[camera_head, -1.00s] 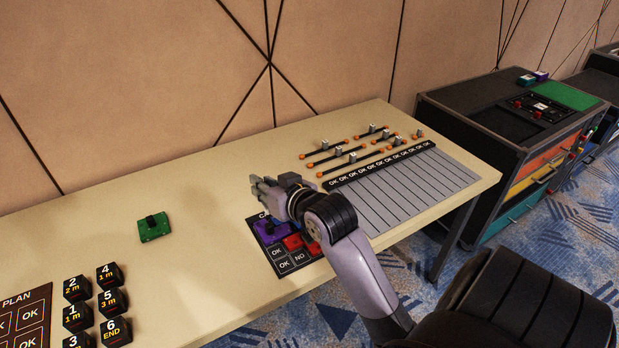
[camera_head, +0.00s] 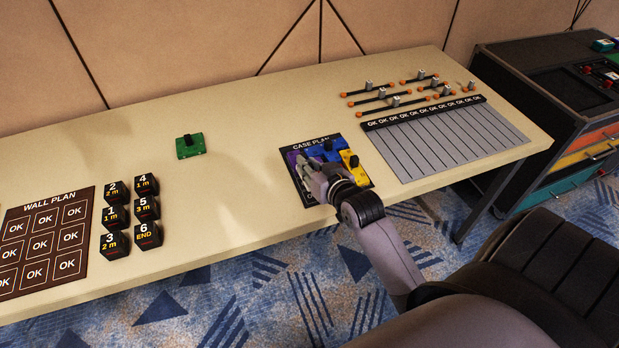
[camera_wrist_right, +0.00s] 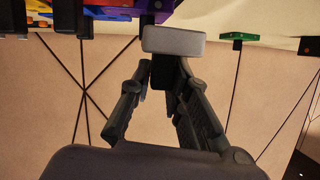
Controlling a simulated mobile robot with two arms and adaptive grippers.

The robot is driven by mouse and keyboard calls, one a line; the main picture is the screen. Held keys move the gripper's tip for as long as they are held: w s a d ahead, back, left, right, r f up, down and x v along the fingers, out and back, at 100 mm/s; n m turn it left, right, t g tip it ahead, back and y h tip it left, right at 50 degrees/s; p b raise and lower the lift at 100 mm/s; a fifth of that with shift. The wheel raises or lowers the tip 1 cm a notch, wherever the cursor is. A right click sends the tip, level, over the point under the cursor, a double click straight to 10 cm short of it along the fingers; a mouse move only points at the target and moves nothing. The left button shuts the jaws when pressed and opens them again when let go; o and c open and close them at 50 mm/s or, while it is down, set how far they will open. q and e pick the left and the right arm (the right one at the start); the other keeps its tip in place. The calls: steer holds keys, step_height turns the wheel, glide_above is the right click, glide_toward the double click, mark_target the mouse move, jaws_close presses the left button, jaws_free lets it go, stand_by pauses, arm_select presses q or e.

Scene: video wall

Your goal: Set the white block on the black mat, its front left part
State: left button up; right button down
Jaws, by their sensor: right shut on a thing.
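My right gripper (camera_head: 308,170) is over the left part of the black mat (camera_head: 309,144), which is headed CASE PLAN. It is shut on the dark knob of the white block (camera_wrist_right: 173,41). In the right wrist view the block looks pale grey and sits just beyond the fingertips. In the head view I cannot make it out behind the gripper. I cannot tell whether it touches the mat. My gripper and forearm hide much of the mat's front. My left gripper is not in view.
The mat carries a purple block (camera_head: 291,157), a blue block (camera_head: 326,148) and a yellow block (camera_head: 351,165). A green block (camera_head: 190,147) lies to the left on bare table. Right of the mat is a grey striped panel (camera_head: 440,140) with sliders. Black numbered blocks (camera_head: 146,209) stand at the left.

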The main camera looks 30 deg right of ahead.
steer(key=shift+f, duration=2.15)
steer(key=shift+b, duration=0.3)
steer(key=c, duration=1.5)
jaws_free()
steer(key=shift+r, duration=0.1)
steer(key=shift+s, duration=0.4)
steer(key=v, duration=1.1)
steer(key=shift+s+a+r, duration=0.1)
steer(key=shift+r, duration=0.05)
